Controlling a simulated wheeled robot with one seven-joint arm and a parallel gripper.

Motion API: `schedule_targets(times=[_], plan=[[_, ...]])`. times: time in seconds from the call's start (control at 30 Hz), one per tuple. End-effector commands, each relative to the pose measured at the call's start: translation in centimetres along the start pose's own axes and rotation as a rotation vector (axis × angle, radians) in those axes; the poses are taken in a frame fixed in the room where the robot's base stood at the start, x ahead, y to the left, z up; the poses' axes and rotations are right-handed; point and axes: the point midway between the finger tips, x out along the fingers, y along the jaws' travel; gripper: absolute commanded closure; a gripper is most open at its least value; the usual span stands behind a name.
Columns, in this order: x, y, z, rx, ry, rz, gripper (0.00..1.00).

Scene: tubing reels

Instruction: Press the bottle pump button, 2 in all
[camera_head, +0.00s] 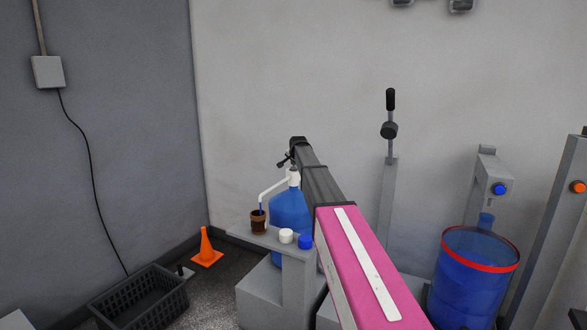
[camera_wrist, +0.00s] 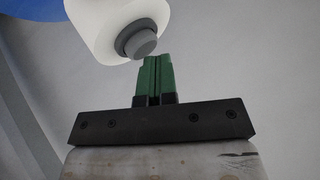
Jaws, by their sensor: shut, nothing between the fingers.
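The blue bottle (camera_head: 289,207) stands behind a grey stand, with a white pump head (camera_head: 293,179) on top and a white spout reaching left. The spout end is over a brown cup (camera_head: 259,222), and a thin blue streak shows between them. In the wrist view the white pump head (camera_wrist: 112,22) has a grey round button (camera_wrist: 138,44). My gripper (camera_wrist: 153,60) has its green fingers shut and empty, tips close to the button; I cannot tell whether they touch. In the head view my gripper (camera_head: 285,162) is just above the pump head, partly hidden by my arm.
A white cap (camera_head: 286,236) and a blue cap (camera_head: 305,242) are on the grey stand (camera_head: 262,290). An orange cone (camera_head: 206,250) and a black crate (camera_head: 140,300) stand left. A blue barrel (camera_head: 470,280) and a lever post (camera_head: 390,190) are right.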

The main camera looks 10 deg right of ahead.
Motion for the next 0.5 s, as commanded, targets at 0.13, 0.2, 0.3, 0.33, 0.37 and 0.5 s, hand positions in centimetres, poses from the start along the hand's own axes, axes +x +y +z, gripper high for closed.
schedule_targets(times=[0.13,0.2,0.3,0.33,0.37,0.5], plan=[[0.17,0.13,0.14,0.0,-0.001,0.001,1.0],[0.23,0.18,0.2,0.0,-0.002,0.001,1.0],[0.33,0.24,0.27,0.0,-0.003,0.002,1.0],[0.36,0.27,0.31,0.0,-0.003,0.002,1.0],[0.39,0.29,0.33,0.0,-0.003,0.002,1.0],[0.52,0.4,0.45,0.0,-0.004,0.004,1.0]])
